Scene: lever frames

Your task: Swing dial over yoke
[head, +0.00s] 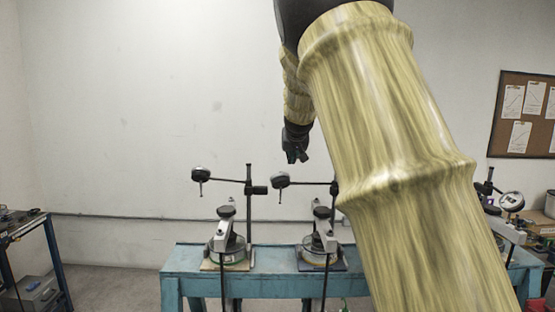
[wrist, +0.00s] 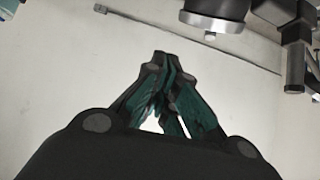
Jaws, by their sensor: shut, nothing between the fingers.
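Three dial gauges on stands show in the head view. One dial (head: 201,174) is at the left, one dial (head: 281,180) is in the middle, and a white-faced dial (head: 511,201) is at the right, beyond my arm. Below the left and middle dials are pale lever frames, which may be the yokes: a left one (head: 224,232) and a middle one (head: 321,231). My gripper (head: 294,158) hangs above the middle dial, apart from it. In the wrist view my gripper (wrist: 161,58) is shut and empty. I cannot tell which dial and yoke are meant.
The lever frames stand on a teal bench (head: 185,262). Upright black posts (head: 248,205) carry the dials on side arms. My arm hides much of the bench's right part. A dark round part (wrist: 215,18) and a post (wrist: 297,65) show near the top right of the wrist view.

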